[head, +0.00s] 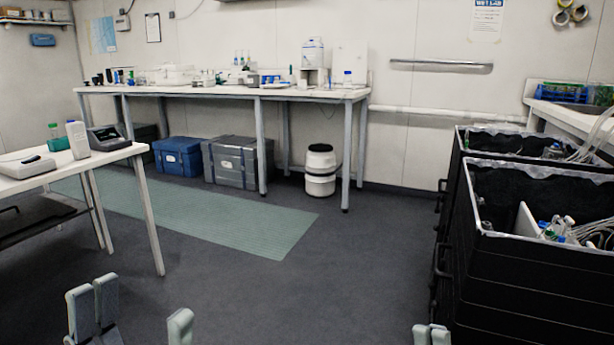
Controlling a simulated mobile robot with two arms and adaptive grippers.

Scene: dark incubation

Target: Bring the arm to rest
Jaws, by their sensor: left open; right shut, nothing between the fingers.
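My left gripper (138,315) shows at the bottom left edge of the head view. Its grey fingers stand apart, with nothing between them. My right gripper (431,335) shows at the bottom edge, right of the middle. Only its fingertips are in view, close together and holding nothing. Both grippers are in front of the dark floor, and neither is seen touching anything. The rest of both arms is out of view.
A black bin (535,285) with a clear liner stands close on the right, with another black bin (462,168) behind it. A white table (75,165) stands at the left. A long bench (225,93) lines the back wall. The middle floor (340,265) is clear.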

